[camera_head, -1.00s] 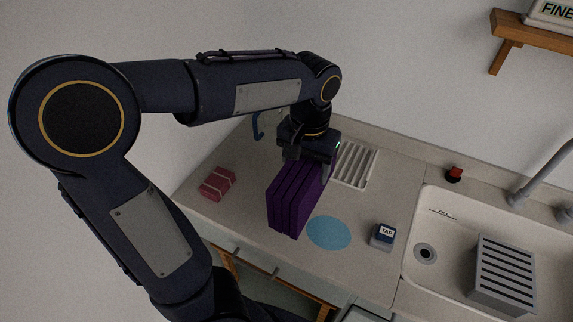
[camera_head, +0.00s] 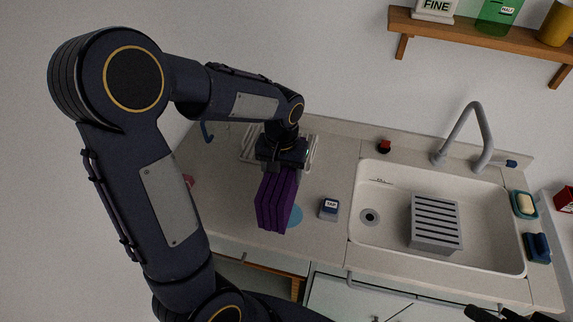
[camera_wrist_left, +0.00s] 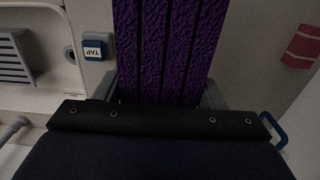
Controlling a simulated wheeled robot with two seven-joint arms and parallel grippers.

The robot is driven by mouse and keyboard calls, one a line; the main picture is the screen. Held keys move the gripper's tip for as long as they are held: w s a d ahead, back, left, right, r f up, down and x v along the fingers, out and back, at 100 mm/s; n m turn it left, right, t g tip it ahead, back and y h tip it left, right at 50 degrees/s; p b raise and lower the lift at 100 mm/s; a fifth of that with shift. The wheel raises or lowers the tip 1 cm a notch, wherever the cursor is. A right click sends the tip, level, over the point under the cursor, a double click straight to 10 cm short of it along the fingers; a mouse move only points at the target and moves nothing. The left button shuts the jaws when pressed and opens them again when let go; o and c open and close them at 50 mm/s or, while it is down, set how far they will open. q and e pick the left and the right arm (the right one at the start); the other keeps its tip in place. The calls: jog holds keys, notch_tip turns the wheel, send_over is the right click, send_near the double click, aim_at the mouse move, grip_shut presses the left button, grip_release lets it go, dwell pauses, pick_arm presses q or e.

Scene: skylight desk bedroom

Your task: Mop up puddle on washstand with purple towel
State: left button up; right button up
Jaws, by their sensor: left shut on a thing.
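The folded purple towel (camera_head: 277,203) hangs upright from my left gripper (camera_head: 284,163), which is shut on its top edge. In the left wrist view the towel (camera_wrist_left: 168,45) stretches away between the fingers. The light blue puddle (camera_head: 295,216) lies on the washstand counter (camera_head: 333,171), left of the basin. The towel hides the puddle's left part in the head view; I cannot tell whether it touches the puddle. Part of what looks like my right gripper (camera_head: 497,314) shows at the bottom right edge; its jaw state is unclear.
A small blue block labelled TAP (camera_head: 329,209) stands right of the puddle. A white ribbed rack (camera_head: 311,154) is behind the gripper. The sink (camera_head: 390,232) with a grey slatted box (camera_head: 435,222) and faucet (camera_head: 476,120) is to the right. A red packet (camera_wrist_left: 303,46) lies at the counter's other side.

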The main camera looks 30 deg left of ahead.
pick_arm(q)
notch_tip(320, 180, down, 6)
jog(key=b, duration=0.3)
jog(key=shift+f+b, duration=0.25)
jog(key=shift+b, duration=0.15)
jog(key=shift+f+b, duration=0.7)
jog(key=shift+f, duration=0.2)
jog(key=shift+f+b, duration=0.5)
jog(key=shift+f, duration=0.1)
jog(key=shift+a, duration=0.2)
jog(key=shift+a, duration=0.8)
jog(key=shift+d, duration=0.1)
jog(key=shift+d, duration=0.9)
jog(key=shift+d, duration=0.15)
